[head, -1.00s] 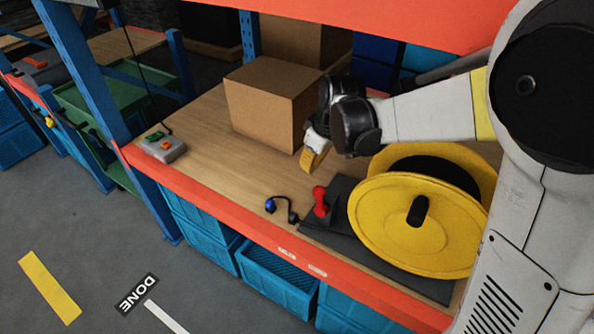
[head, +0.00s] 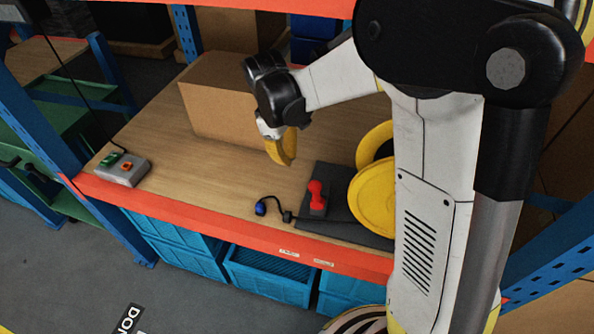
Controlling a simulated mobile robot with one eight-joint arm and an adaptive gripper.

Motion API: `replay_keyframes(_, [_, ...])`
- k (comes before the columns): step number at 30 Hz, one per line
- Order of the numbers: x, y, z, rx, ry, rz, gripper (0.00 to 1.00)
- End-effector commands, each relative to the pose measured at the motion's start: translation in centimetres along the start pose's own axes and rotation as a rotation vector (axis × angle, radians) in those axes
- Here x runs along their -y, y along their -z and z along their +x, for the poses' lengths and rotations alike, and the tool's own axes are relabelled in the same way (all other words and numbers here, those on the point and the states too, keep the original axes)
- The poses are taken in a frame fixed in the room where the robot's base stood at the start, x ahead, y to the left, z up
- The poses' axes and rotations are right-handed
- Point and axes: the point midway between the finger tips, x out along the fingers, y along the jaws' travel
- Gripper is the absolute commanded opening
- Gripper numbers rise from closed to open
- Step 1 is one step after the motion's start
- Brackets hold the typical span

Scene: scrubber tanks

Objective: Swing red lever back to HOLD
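The red lever (head: 317,196) stands on a dark base plate (head: 343,229) near the front edge of the wooden shelf, just left of a yellow reel. Its lower end meets a small grey mount. My gripper (head: 283,150), with yellow fingers, hangs pointing down above the shelf, behind and left of the red lever and apart from it. The fingers overlap from this side, so their opening is hidden. No object shows in them. Two small white labels (head: 288,252) sit on the orange front beam below the lever; their text is too small to read.
A black lever with a blue knob (head: 261,208) is left of the red lever. The yellow reel (head: 374,194) stands to the right, partly behind my arm. A cardboard box (head: 222,108) is behind my gripper. A grey button box (head: 123,169) sits far left. Bare wood lies between.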

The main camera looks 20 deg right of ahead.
Motion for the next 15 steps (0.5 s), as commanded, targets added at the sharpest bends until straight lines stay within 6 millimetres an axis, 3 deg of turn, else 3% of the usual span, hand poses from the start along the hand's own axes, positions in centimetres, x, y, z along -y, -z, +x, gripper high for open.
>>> replay_keyframes(15, [0.0,-0.2,9.9,-0.001,0.000,0.001,0.00])
